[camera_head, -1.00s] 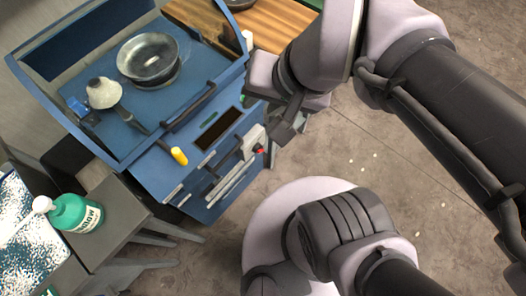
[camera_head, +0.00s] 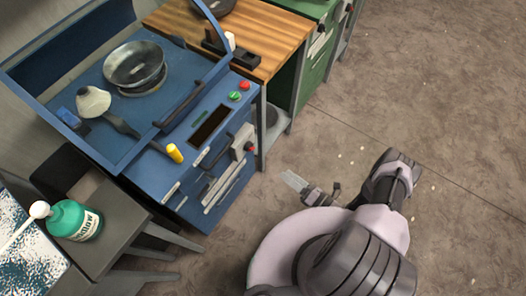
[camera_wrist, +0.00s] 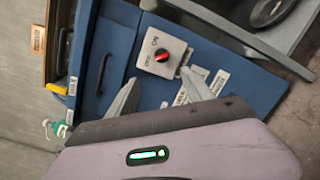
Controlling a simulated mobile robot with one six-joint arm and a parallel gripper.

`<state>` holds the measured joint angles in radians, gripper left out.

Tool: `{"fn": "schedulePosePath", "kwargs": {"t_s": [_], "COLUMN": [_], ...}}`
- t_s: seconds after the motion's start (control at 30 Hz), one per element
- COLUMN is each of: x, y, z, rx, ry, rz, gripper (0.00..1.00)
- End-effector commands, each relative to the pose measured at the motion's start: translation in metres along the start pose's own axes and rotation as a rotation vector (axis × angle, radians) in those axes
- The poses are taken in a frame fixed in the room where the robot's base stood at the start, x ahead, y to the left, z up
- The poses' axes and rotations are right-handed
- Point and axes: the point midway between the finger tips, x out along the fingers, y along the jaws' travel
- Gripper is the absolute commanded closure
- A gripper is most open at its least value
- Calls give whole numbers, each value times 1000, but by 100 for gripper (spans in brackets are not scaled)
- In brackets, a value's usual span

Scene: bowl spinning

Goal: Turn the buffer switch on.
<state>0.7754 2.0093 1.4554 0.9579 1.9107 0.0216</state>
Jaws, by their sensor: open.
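In the head view the switch's pale box (camera_head: 243,141) is at the front right of the machine. My gripper (camera_wrist: 160,77) is open and empty, its two fingers pointing toward the switch with the knob between and beyond the tips. In the head view my gripper (camera_head: 293,181) is low, right of the machine and apart from it.
On the machine's top are a metal bowl (camera_head: 134,63) and a cream-coloured tool (camera_head: 93,101). A yellow-knobbed lever (camera_head: 174,153) and red (camera_head: 244,85) and green buttons (camera_head: 234,96) are nearby. A teal bottle (camera_head: 75,220) stands on a side stand. The floor at right is clear.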

Motion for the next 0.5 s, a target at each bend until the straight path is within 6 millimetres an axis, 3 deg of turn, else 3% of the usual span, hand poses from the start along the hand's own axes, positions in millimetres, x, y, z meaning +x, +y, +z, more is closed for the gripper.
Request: {"fn": "schedulePosePath", "kwargs": {"t_s": [0.17, 0.5], "x": [21, 123], "y": [-2, -3], "z": [-8, -9], "rx": [20, 16], "ry": [-12, -9], "rz": [-6, -3], "gripper": [40, 40]}}
